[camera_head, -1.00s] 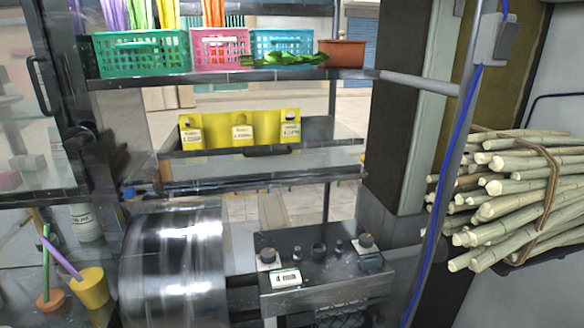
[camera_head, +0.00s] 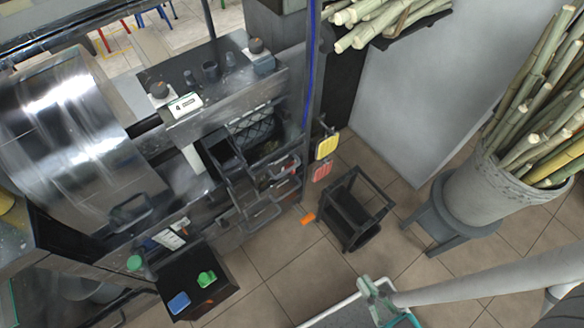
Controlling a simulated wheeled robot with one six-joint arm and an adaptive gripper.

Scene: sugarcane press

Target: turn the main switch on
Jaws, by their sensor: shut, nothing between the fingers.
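I cannot pick out the main switch for certain in the head view. The press has a large shiny metal drum (camera_head: 75,130) at the left. Beside it is a dark metal top with a round knob (camera_head: 158,90) at its left end and another knob (camera_head: 255,46) at its right end. A white label reading "4 mm" (camera_head: 186,104) is on its front edge. A blue cable (camera_head: 311,60) runs down the post right of the press. A grey arm link, apparently mine, crosses the lower right. I cannot make out my gripper's fingers.
A grey bucket of cane (camera_head: 470,200) stands on a stool at the right. A black frame stand (camera_head: 355,208) is on the tiled floor. Yellow (camera_head: 326,147) and red (camera_head: 321,171) tags hang by the post. A black box (camera_head: 198,282) holds green and blue items. Open floor lies between.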

